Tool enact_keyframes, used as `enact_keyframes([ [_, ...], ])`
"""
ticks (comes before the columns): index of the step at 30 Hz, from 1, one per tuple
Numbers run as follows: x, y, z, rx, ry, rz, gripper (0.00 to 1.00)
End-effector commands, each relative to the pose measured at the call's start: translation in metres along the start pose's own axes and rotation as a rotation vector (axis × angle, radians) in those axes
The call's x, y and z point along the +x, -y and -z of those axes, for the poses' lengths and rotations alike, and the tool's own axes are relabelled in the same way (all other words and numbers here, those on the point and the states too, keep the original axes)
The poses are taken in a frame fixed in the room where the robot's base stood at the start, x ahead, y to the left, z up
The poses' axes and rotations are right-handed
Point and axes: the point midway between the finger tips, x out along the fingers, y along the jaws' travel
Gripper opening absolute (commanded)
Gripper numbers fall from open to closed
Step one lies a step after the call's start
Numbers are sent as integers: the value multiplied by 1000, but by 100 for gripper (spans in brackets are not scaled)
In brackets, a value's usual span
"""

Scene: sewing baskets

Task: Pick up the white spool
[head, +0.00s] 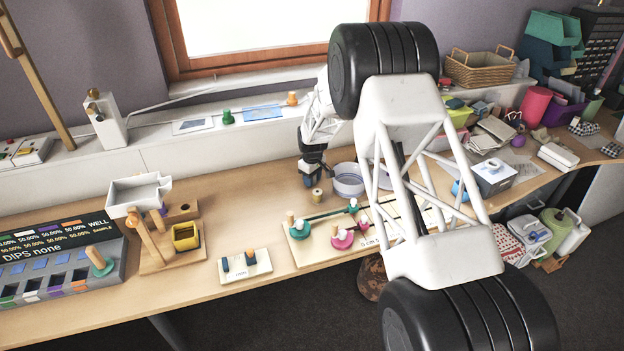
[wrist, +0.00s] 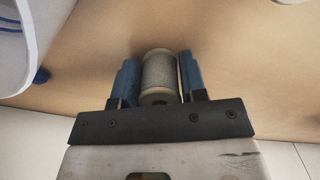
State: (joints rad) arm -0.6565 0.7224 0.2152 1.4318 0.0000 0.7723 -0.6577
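A spool with pale grey-white thread and tan ends (wrist: 160,73) shows in the wrist view between the two blue fingers of my gripper (wrist: 159,80). Narrow gaps seem to show on both sides of it. In the head view, the small spool (head: 317,195) stands on the wooden table just below my gripper (head: 312,181). The fingers look open and empty there, with their tips close above the spool. Whether they touch it cannot be seen.
A round white bowl (head: 348,181) stands close to the right of the spool. A board with green and pink knobs (head: 318,243) lies in front of it. A small board with pegs (head: 245,267) is nearer left. The table left of the spool is clear.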

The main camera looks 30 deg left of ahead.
Motion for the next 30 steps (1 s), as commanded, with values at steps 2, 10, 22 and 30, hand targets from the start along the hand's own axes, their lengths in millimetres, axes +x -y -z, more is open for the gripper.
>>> enact_keyframes([
  [2,0,0,0,0,0,0,27],
  [10,0,0,0,0,0,0,14],
  [22,-24,0,0,0,-1,-1,13],
  [30,-64,0,0,0,-2,-1,13],
])
